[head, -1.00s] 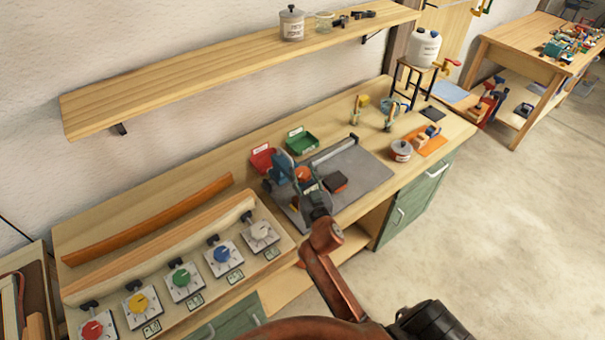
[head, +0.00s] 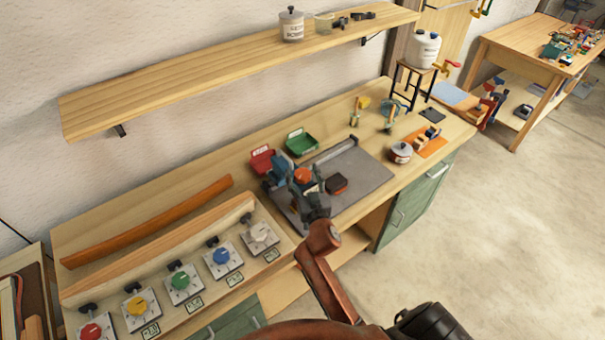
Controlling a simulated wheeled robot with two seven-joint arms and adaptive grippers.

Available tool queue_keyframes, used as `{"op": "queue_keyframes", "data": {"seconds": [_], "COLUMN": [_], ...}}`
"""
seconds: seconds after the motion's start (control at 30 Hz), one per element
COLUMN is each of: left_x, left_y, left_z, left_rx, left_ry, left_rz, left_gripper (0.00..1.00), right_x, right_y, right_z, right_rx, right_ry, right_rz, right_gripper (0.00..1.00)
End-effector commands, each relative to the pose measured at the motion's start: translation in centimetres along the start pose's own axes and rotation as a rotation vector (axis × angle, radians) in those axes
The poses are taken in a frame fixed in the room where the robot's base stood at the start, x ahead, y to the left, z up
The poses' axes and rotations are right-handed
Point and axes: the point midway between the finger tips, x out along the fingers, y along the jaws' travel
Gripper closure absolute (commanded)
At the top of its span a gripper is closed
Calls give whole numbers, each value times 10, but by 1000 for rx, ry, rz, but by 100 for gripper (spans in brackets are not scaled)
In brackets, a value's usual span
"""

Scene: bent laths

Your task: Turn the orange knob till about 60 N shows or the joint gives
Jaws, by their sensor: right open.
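The orange knob (head: 303,175) sits on a small blue-grey device at the left end of a grey metal plate (head: 364,172) on the workbench. My right gripper (head: 302,187) is open and close in front of the knob, overlapping it in the picture. I cannot tell whether its fingers touch the knob. The gripper and wrist hide much of the device. A small dark box (head: 337,184) lies on the plate right of the knob; no force reading is legible. My left gripper is not in view.
A sloped panel with several coloured dials (head: 221,256) stands left of the gripper, with a bent orange lath (head: 148,222) behind it. Red (head: 262,160) and green (head: 301,142) bins are behind the device. A lidded pot (head: 400,152) stands right. The plate's right part is clear.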

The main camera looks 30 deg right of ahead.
Motion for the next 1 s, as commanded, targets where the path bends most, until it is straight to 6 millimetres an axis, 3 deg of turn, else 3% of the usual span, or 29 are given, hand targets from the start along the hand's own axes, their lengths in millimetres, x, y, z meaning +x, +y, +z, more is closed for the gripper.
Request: {"op": "queue_keyframes", "data": {"seconds": [0.17, 0.53, 1.0], "left_x": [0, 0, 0], "left_y": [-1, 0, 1], "left_z": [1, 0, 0], "left_rx": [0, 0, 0], "left_ry": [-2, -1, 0], "left_rz": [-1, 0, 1], "left_gripper": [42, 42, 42], "right_x": [-13, -68, -75], "right_y": [0, 0, 0], "right_z": [1, 1, 0], "right_rx": [1, 0, 0], "right_ry": [-1, -2, 0], "right_rz": [0, 1, 0], "right_gripper": [42, 42, 42]}}
